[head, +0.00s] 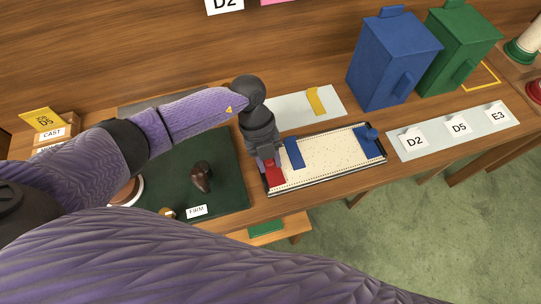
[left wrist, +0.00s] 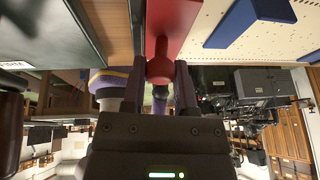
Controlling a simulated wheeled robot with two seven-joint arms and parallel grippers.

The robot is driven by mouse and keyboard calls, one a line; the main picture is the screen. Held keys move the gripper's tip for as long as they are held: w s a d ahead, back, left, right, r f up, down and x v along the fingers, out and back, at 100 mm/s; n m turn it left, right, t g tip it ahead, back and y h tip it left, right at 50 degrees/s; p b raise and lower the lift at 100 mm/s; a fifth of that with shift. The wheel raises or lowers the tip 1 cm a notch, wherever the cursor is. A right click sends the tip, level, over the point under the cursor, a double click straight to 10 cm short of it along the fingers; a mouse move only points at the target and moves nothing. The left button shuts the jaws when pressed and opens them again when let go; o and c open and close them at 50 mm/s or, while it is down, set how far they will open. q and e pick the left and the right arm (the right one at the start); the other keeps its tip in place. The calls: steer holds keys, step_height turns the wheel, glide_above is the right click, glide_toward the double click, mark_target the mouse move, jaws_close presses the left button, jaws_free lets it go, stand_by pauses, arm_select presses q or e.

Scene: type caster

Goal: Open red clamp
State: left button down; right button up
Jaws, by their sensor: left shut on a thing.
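The red clamp (head: 276,174) sits at the left end of the white perforated tray (head: 328,157). In the left wrist view the red clamp (left wrist: 172,22) shows as a red bar with a round red knob (left wrist: 160,69) on a stem. My left gripper (head: 267,158) reaches down over the clamp from above. In the left wrist view its two fingers (left wrist: 160,82) are shut on the red knob from both sides. The gripper hides part of the clamp in the head view. My right gripper is not in view.
A blue bar (head: 294,152) lies across the tray beside the clamp, and a blue clamp (head: 368,143) is at its right end. A green mat (head: 228,180) with a dark stamp handle (head: 202,176) lies left. Blue (head: 390,65) and green (head: 455,50) boxes stand behind right.

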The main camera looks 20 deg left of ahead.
mark_target(273, 177)
arm_select(q)
steer(key=shift+s+a+r+t+h+p, duration=0.15)
steer(key=shift+s+a+t+h+p, duration=0.2)
steer(key=shift+h, duration=0.35)
steer(key=shift+a+m+t+h, duration=0.15)
steer(key=shift+m+t+h, duration=0.15)
steer(key=shift+t, duration=0.05)
steer(key=shift+s+a+t+h, duration=0.2)
steer(key=shift+a+t+h, duration=0.15)
steer(key=shift+h, duration=0.35)
steer(key=shift+s+a+f+m+t+h+b, duration=0.15)
steer(key=shift+f+m+t+h+b, duration=0.15)
steer(key=shift+h+b, duration=0.2)
steer(key=shift+s+a+f+m+t+h+b, duration=0.1)
steer(key=shift+a+f+t+h+b, duration=0.05)
steer(key=shift+t+h+b, duration=0.3)
steer(key=shift+s+a+f+m+t+h+b, duration=0.1)
steer(key=shift+s+a+m+t+h+b, duration=0.1)
steer(key=shift+h+b, duration=0.35)
steer(key=shift+s+a+f+m+t+h+b, duration=0.1)
steer(key=shift+a+h+b, duration=0.05)
steer(key=shift+h+b, duration=0.35)
steer(key=shift+a+r+h+b, duration=0.1)
steer(key=shift+h+b, duration=0.2)
steer(key=shift+b, duration=0.05)
